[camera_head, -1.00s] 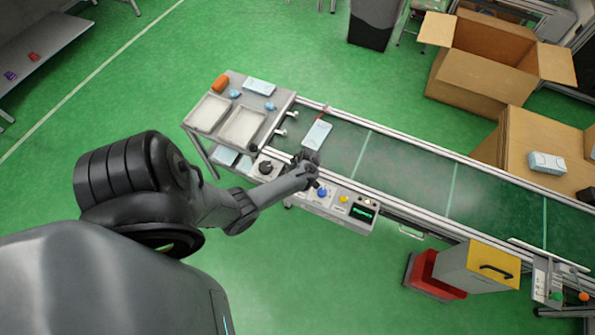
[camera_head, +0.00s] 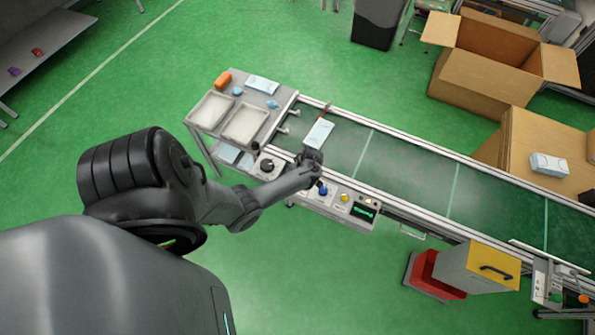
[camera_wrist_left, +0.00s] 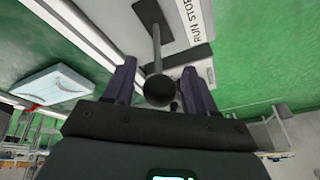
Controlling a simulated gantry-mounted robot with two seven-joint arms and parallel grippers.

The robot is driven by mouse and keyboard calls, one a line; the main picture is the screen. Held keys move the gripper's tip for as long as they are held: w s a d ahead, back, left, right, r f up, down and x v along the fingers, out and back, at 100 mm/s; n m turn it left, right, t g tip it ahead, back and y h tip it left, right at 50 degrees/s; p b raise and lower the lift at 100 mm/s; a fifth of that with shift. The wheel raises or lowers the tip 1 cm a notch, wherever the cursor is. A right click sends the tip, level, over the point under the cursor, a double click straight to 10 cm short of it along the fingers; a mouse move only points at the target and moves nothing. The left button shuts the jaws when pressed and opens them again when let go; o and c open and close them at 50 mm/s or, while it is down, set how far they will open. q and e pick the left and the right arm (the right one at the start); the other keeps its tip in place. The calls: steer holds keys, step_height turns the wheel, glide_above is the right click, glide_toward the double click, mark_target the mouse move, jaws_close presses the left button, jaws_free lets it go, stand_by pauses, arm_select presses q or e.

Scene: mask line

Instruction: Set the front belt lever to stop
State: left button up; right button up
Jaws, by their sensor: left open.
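The front belt lever (camera_wrist_left: 158,91) shows in the left wrist view as a metal rod with a dark ball knob, in front of a dark plate on the light control panel. A label reading RUN STOP (camera_wrist_left: 200,32) lies beside it on the right. My left gripper (camera_wrist_left: 160,68) is open, with one finger on each side of the lever; I cannot tell whether either touches it. In the head view, my left gripper (camera_head: 311,159) is at the belt's near edge and hides the lever. I cannot tell which setting the lever is at. My right gripper is not in view.
The control box (camera_head: 336,207) beside the gripper carries a blue knob, a yellow button and a small display. A pale blue pack (camera_head: 319,132) lies on the green conveyor belt (camera_head: 405,165). A table with trays (camera_head: 212,108) stands at the belt's left end.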

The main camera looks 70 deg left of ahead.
arm_select(q)
steer(key=p+v, duration=0.4)
steer(key=v, duration=0.6)
steer(key=shift+d+r, duration=0.15)
steer(key=shift+r, duration=0.2)
